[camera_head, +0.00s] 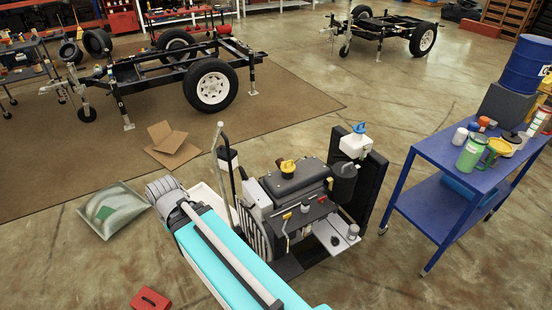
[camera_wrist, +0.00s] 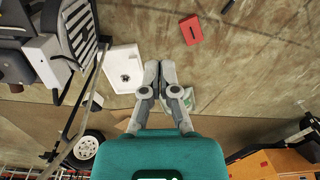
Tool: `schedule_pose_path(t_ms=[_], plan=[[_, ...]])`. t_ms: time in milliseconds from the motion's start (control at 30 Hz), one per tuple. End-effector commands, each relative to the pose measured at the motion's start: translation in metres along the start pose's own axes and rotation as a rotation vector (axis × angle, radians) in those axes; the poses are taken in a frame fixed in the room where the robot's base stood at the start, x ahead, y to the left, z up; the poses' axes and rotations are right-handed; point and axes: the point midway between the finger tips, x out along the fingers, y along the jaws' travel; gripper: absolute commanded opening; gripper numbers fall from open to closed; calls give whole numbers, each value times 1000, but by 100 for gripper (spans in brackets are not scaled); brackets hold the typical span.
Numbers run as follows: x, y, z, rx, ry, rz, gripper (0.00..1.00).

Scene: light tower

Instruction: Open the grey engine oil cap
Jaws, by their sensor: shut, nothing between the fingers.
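The engine (camera_head: 300,200) stands in the middle of the head view, with a yellow cap (camera_head: 288,166) on its top cover. A small greyish cap (camera_head: 352,231) shows on the metal part at its lower right; I cannot tell if it is the engine oil cap. A white tank with a blue cap (camera_head: 358,128) stands at the engine's far right. My gripper (camera_wrist: 160,68) is shut and empty, pointing toward the floor in the wrist view. It is beside the engine, apart from it; only part of the engine shows at upper left there.
A blue cart (camera_head: 438,150) with bottles and cups stands to the right. A white tray (camera_wrist: 123,68), a red box (camera_wrist: 191,29) and a bag (camera_head: 112,210) lie near the engine. Trailer frames (camera_head: 165,75) stand behind. Floor between engine and cart is clear.

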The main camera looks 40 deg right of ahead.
Motion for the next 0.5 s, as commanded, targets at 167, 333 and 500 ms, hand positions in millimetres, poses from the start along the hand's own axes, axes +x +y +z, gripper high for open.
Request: schedule_pose_path(t_ms=[167, 333, 500], plan=[[21, 16, -13, 125, 29, -56, 0], [44, 40, -33, 326, 73, -150, 0], [66, 71, -54, 557, 120, -263, 0]])
